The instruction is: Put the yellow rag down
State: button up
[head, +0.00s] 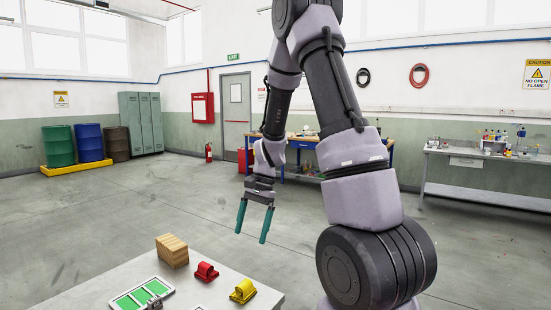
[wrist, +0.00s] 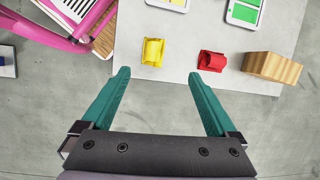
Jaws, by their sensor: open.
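The yellow rag (head: 243,291) lies folded on the grey table near its right edge in the head view. It also shows in the wrist view (wrist: 153,52), at the table's near edge. My gripper (head: 253,224) is open and empty, raised above and beyond the table edge in the head view. In the wrist view its two teal fingers (wrist: 166,75) are spread apart, with nothing between them. The yellow rag is ahead of the left finger and not touching it. A red rag (head: 206,272) lies beside the yellow one, ahead of the right finger in the wrist view (wrist: 212,61).
A wooden block (head: 172,250) stands on the table (head: 92,291) past the red rag. A tray with green panels (head: 140,296) lies near it. A pink frame (wrist: 75,43) shows at upper left in the wrist view. Open floor surrounds the table.

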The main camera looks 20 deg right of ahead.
jog(key=s+r+n+t, duration=0.2)
jog(key=s+r, duration=0.1)
jog(key=r, duration=0.5)
jog(key=s+r+n+t, duration=0.1)
jog(key=s+r+t, duration=0.1)
jog(key=r, duration=0.6)
jog(key=s+d+r+n+t+h, duration=0.1)
jog(key=s+d+r+n+t, duration=0.1)
jog(key=s+r, duration=0.8)
jog(key=n+t, duration=0.1)
jog(key=t, duration=0.1)
jog(key=shift+s+r+t+h, duration=0.3)
jog(key=shift+s+r+t, duration=0.05)
jog(key=shift+r+t, duration=0.05)
